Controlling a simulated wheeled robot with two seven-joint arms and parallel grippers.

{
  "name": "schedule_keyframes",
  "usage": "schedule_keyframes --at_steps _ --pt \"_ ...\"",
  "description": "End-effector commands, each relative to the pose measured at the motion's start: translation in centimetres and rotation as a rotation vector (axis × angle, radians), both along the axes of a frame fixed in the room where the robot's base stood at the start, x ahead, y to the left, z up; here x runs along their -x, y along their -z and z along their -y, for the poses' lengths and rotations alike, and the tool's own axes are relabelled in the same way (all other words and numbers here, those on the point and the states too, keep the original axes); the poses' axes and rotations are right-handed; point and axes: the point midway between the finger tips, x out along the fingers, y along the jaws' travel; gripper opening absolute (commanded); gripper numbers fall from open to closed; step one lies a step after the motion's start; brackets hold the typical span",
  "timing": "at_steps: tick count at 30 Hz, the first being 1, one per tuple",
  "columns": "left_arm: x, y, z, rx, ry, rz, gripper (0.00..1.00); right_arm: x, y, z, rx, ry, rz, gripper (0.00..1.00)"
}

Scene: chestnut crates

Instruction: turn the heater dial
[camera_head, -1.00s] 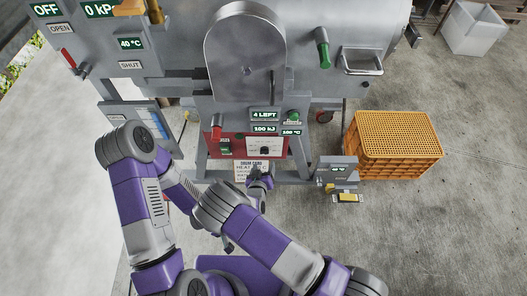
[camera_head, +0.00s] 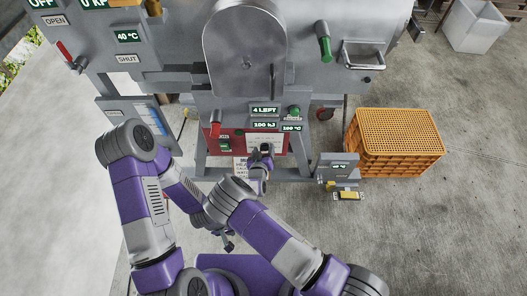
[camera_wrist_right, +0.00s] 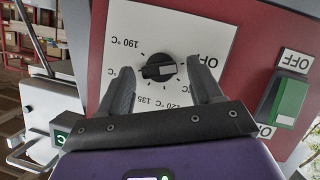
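The heater dial (camera_wrist_right: 158,68) is a black knob on a white plate (camera_wrist_right: 205,25) marked OFF, 120, 135 and 190 °C, upside down in the right wrist view. A pale mark shows on the knob's right side. My right gripper (camera_wrist_right: 163,80) is open, with one finger on each side of the knob in that view; I cannot tell whether they touch it. In the head view, my right gripper (camera_head: 265,150) is in front of the red heater box (camera_head: 229,134) and hides the dial. My left gripper (camera_head: 227,241) hangs low, away from the box; its fingers are too small to read.
A green rocker switch (camera_wrist_right: 289,101) is beside the dial plate. A red lever (camera_head: 215,130) and a green knob (camera_head: 293,111) are close by. An orange crate (camera_head: 398,165) stands right on the concrete floor. A small scale-like stand (camera_head: 336,168) is between.

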Motion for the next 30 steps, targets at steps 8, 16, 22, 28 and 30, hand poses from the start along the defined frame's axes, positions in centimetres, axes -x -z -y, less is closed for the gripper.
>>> schedule_keyframes --at_steps 8,16,22,28,30 --pt "-0.01 -0.01 -0.01 0.000 0.000 0.000 0.43 0.03 0.01 0.01 0.000 0.000 0.000 0.22" --pt "-0.01 -0.04 -0.01 0.000 0.000 0.000 0.43 0.03 -0.01 0.07 -0.012 0.001 -0.001 0.10" --pt "-0.01 -0.19 0.00 0.000 0.000 0.000 0.43 0.03 -0.03 0.25 -0.084 0.003 -0.003 0.10" --pt "-0.01 -0.30 -0.01 0.000 0.000 0.000 0.43 0.02 -0.02 0.48 -0.226 0.004 -0.003 0.10" --pt "-0.01 -0.25 0.00 0.000 0.000 0.000 0.43 0.02 0.01 0.55 -0.287 0.005 -0.003 0.10"
